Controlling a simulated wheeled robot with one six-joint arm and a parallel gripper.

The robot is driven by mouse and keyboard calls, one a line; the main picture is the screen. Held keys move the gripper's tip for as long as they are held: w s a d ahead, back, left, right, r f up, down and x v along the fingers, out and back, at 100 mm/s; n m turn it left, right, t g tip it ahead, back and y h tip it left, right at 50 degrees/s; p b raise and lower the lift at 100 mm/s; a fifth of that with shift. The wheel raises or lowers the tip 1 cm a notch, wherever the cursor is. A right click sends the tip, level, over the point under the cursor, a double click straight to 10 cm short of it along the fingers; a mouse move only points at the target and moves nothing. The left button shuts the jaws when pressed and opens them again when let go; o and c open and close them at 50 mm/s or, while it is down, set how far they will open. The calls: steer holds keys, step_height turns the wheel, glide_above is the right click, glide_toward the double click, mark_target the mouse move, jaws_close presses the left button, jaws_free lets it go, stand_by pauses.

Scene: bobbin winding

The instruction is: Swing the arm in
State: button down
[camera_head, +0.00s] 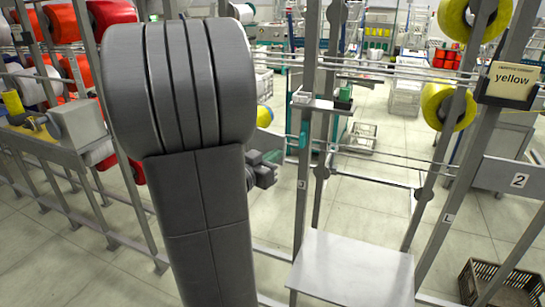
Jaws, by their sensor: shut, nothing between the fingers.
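My own arm fills the left middle of the head view, with a thick, ribbed dark grey joint above an upright link. Part of my gripper (266,175) shows past the right side of that link, beside the metal rack. It is shut with nothing in it, and the rest of it is hidden behind the arm. It is apart from the yellow spools on the right.
A bare grey shelf (352,268) stands low on the rack. Yellow spools (447,107) hang at right near a "yellow" card (513,80) and a "2" plate (519,181). Red spools (62,23) hang at left. A dark crate (500,284) sits on the floor.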

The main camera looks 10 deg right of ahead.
steer(key=w+d+n+t+y+b, duration=0.3)
steer(key=w+d+b, duration=0.1)
steer(key=w+d, duration=0.2)
steer(key=shift+w+d+r+y, duration=0.25)
steer(key=shift+w+d+y, duration=0.15)
steer(key=shift+d, duration=0.1)
steer(key=shift+r, duration=0.1)
steer(key=shift+s, duration=0.1)
